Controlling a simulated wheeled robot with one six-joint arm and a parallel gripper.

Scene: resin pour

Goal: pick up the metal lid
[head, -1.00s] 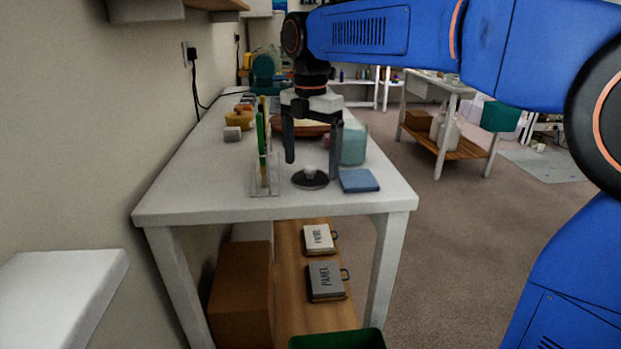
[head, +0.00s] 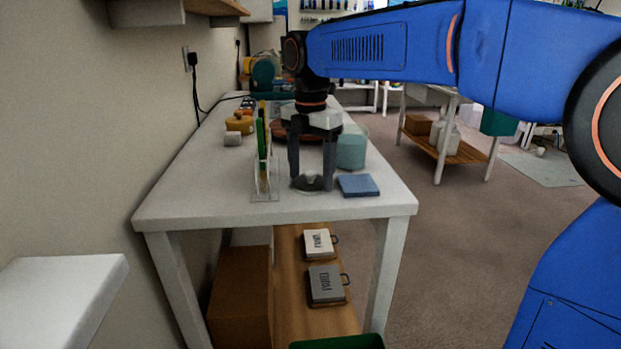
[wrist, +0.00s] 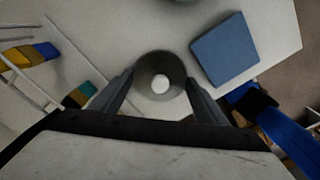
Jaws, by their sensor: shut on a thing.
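The metal lid (head: 313,184) is a round dark disc with a pale knob, low at the near end of the white table (head: 215,207). In the wrist view the lid (wrist: 148,91) is a grey disc between the fingers, its white knob facing the camera. My gripper (head: 312,184) points straight down, with one finger on each side of the lid. In the wrist view my gripper (wrist: 160,95) is shut on the lid's rim. Whether the lid still touches the table top is hard to tell.
A blue square pad (head: 358,185) lies just right of the lid. A clear rack (head: 265,188) with coloured sticks stands close on the left. A teal container (head: 351,150) stands behind on the right. The table's front edge is close in front.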

